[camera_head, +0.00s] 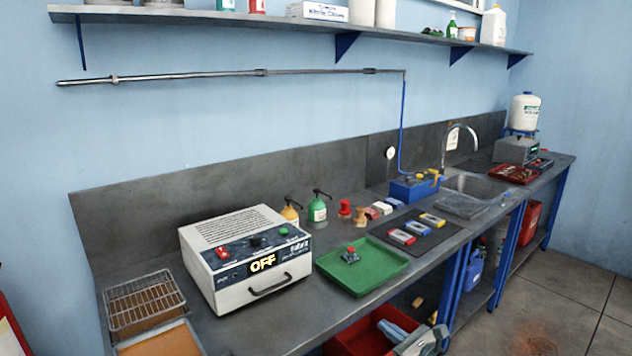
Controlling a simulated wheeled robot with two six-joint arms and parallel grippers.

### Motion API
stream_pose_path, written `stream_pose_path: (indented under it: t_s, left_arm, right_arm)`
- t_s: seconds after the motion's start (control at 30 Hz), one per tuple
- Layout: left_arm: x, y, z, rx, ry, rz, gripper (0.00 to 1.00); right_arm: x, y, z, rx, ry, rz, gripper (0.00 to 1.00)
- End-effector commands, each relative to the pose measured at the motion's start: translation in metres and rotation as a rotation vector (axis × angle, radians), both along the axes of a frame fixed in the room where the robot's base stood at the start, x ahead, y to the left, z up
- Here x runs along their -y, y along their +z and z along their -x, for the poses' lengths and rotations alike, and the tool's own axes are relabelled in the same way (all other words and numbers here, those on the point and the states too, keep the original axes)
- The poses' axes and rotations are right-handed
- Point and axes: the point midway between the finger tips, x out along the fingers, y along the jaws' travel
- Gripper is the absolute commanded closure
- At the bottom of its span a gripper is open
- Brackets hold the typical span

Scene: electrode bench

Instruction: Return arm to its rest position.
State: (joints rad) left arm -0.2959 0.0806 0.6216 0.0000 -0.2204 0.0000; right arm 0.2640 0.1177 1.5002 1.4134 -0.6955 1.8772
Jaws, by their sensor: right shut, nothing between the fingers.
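Most of the right arm is out of the picture. My left arm and left gripper are not in view.
The dark bench (330,312) runs along the wall. A white box reading OFF (245,258), a green tray (378,267) with a red-topped item, and a wire rack (143,297) stand on it. Floor (570,310) is clear at right.

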Motion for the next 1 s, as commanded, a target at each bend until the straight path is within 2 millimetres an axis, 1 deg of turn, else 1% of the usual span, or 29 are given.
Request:
stream_pose_path:
  t_s: [0.03,0.13,0.27,0.47,0.57,0.6,0.67,0.7,0.77,0.8,0.87,0.9,0.97,1.0]
  left_arm:
    - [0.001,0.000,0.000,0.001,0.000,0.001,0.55]
    - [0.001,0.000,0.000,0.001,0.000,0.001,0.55]
    - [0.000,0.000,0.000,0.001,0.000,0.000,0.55]
    - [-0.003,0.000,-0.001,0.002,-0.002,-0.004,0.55]
    - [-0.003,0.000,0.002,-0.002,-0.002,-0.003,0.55]
    - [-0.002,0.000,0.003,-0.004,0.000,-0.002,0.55]
    - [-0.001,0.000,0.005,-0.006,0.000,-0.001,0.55]
    - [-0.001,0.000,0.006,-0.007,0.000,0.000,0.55]
    - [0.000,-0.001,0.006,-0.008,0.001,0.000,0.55]
    - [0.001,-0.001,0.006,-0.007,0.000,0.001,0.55]
    - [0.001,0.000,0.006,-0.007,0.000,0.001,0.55]
    - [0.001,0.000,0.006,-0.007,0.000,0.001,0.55]
    - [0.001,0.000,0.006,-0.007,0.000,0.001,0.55]
    - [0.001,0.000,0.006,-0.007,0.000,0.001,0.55]
  right_arm:
    - [0.001,-0.011,0.001,-0.006,-0.007,0.024,1.00]
    - [0.004,-0.030,0.003,-0.011,-0.022,0.080,1.00]
    - [0.009,-0.061,0.007,-0.018,-0.038,0.171,1.00]
    - [0.020,-0.125,0.022,-0.035,-0.054,0.369,1.00]
    - [0.027,-0.166,0.036,-0.047,-0.050,0.501,1.00]
    - [0.031,-0.186,0.044,-0.053,-0.042,0.565,1.00]
    - [0.037,-0.220,0.059,-0.061,-0.025,0.676,1.00]
    - [0.042,-0.244,0.072,-0.067,-0.005,0.759,1.00]
    - [0.050,-0.284,0.096,-0.074,0.036,0.896,1.00]
    - [0.056,-0.309,0.113,-0.078,0.074,0.989,1.00]
    - [0.064,-0.346,0.141,-0.079,0.140,1.124,1.00]
    - [0.069,-0.368,0.161,-0.076,0.190,1.211,1.00]
    - [0.077,-0.401,0.193,-0.067,0.278,1.339,1.00]
    - [0.082,-0.422,0.216,-0.060,0.344,1.420,1.00]
